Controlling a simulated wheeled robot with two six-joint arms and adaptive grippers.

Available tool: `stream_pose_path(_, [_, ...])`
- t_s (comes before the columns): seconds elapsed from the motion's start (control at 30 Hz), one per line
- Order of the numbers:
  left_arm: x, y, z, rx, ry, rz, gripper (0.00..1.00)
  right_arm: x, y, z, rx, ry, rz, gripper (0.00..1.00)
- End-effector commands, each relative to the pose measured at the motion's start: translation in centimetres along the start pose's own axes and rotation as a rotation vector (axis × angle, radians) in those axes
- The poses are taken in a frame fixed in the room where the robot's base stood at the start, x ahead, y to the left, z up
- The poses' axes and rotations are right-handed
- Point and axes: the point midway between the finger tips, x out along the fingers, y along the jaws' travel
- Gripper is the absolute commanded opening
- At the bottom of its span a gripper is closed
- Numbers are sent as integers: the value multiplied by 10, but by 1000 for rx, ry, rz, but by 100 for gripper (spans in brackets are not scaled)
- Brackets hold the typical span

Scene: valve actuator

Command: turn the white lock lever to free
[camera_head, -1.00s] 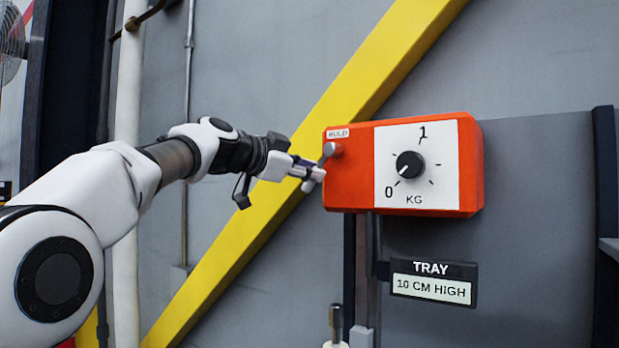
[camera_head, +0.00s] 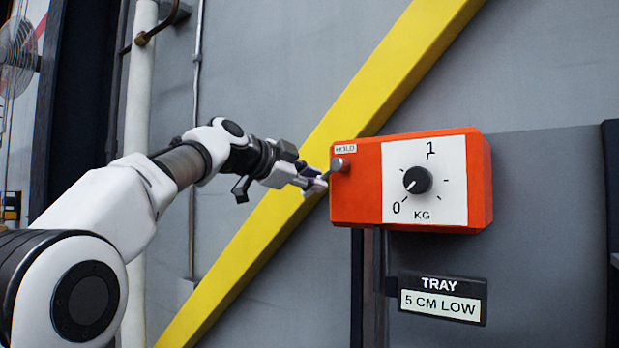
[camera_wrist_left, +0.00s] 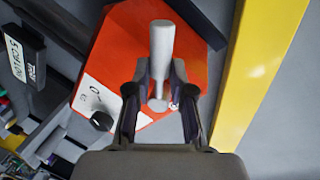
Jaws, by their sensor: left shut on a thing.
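The orange box (camera_head: 357,194) hangs on the grey wall, with a HOLD label (camera_head: 345,149) at its upper left. The pale grey lock lever (camera_head: 341,165) sits just below that label and points left and down toward my left gripper (camera_head: 318,183). In the left wrist view the lever (camera_wrist_left: 162,50) stands between the two fingers of my left gripper (camera_wrist_left: 160,82), which is shut on it. The fingers partly hide the lever in the head view. My right gripper is not in view.
A black dial knob (camera_head: 417,180) on a white plate points near 0 KG. A tray sign (camera_head: 441,297) below the box reads 5 CM LOW. A yellow diagonal beam (camera_head: 262,225) runs behind my left arm. A pipe (camera_head: 142,70) stands at left.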

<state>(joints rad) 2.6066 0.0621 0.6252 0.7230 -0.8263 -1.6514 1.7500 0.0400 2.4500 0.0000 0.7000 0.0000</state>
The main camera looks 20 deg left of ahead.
Motion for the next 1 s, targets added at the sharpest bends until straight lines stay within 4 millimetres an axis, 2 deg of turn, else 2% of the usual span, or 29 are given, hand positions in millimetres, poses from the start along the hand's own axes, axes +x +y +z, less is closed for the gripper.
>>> stream_pose_path(0.03, [0, -1, -1, -2, 1, -5, 0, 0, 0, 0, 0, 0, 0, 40])
stream_pose_path(0.07, [0, -1, -1, -2, 1, -5, 29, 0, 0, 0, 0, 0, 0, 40])
stream_pose_path(0.1, [0, -1, 0, -2, 1, -4, 43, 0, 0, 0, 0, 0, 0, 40])
stream_pose_path(0.13, [0, -1, 0, -2, 1, -4, 47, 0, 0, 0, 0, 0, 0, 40])
stream_pose_path(0.4, [0, 0, 0, -2, 1, -2, 47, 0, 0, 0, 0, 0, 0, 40])
stream_pose_path(0.53, [-10, -1, 0, -2, 1, -2, 47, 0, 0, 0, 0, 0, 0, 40])
stream_pose_path(0.67, [-35, -1, -1, -3, 2, -2, 47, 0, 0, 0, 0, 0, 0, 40])
stream_pose_path(0.9, [-93, 0, 0, -2, 1, 0, 47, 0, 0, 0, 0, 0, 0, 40])
stream_pose_path(1.0, [-107, 0, 1, -3, 0, 1, 47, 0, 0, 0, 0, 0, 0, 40])
